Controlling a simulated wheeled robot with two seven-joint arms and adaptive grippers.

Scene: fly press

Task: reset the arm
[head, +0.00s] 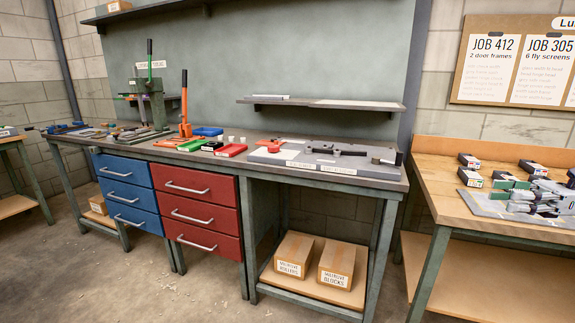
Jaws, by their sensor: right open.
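A dark green press (152,103) stands on the long bench at the back left. It has an upright lever (150,60), green low down and dark at the top. An orange tool with an upright orange and black lever (184,95) stands just right of it. I cannot tell from here which lever the task means. My left gripper is not in view.
Trays and small parts (232,150) lie along the long bench (268,160). A grey plate with a clamp (340,152) sits near its right end. A shelf (320,104) hangs above. Blue and red drawers (200,215) are below. The floor (110,270) in front is clear.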

